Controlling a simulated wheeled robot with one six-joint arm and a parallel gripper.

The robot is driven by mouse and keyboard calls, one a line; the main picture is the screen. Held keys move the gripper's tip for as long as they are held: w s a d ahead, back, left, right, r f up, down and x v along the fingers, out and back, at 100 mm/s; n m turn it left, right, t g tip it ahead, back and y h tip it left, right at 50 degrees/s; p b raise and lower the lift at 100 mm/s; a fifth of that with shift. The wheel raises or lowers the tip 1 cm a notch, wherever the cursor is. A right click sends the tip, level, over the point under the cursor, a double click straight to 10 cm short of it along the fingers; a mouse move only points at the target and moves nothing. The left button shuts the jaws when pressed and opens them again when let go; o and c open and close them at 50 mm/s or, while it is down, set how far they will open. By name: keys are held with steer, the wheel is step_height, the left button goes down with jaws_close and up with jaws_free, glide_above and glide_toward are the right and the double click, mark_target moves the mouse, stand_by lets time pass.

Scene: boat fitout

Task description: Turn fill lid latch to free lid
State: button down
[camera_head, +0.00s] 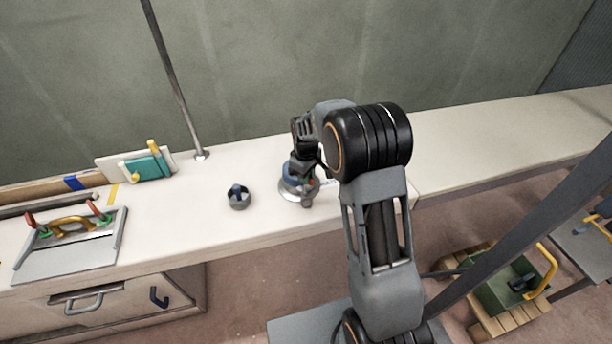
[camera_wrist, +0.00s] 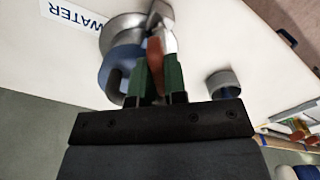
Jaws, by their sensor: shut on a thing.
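The water fill is a round grey metal fitting (camera_head: 298,192) on the cream deck, with a blue lid on it. In the wrist view the blue lid (camera_wrist: 120,62) lies at the left of the green fingers, in front of the metal ring (camera_wrist: 122,30). My gripper (camera_wrist: 159,66) is shut on a reddish-brown piece, which looks like the lid latch (camera_wrist: 154,47). The fingers hide the latch's lower part. In the head view my wrist covers part of the fitting, and the fingertips are hard to make out.
A WATER label (camera_wrist: 78,14) lies beside the fitting. A small grey cup-like fitting (camera_head: 238,200) stands left of it on the deck. A thin post (camera_head: 178,85) rises behind. A grey hatch panel (camera_head: 70,258) with coloured handles is further left. Deck to the right is clear.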

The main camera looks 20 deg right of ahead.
steer(key=n, duration=0.4)
steer(key=shift+n, duration=2.5)
steer(key=c, duration=1.2)
jaws_free()
steer(key=shift+o, duration=0.2)
steer(key=shift+r, duration=0.1)
step_height(320, 180, up, 14)
steer(key=shift+f, duration=0.2)
